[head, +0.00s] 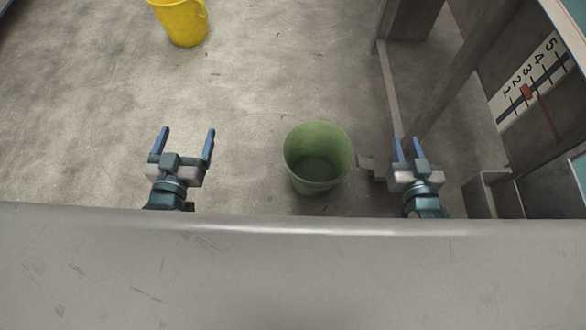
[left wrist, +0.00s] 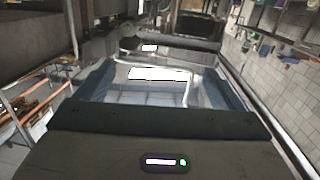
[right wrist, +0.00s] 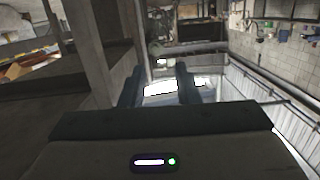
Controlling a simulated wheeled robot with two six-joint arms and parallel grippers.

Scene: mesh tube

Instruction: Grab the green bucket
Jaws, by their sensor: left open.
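The green bucket (head: 318,158) stands upright on the concrete floor in the middle of the head view. I look down into it and it seems empty. My left gripper (head: 187,134) is to the left of the bucket, fingers wide apart and empty. My right gripper (head: 405,143) is to the right of the bucket, its fingers closer together but with a clear gap and nothing between them. Neither gripper touches the bucket. Both wrist views show the fingers, left (left wrist: 165,85) and right (right wrist: 160,82), but no bucket.
A yellow bucket (head: 183,22) stands at the top left. A post (head: 392,90) and a slanting beam (head: 465,65) rise near my right gripper. A numbered scale board (head: 530,80) is at the far right. The floor between the left gripper and green bucket is clear.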

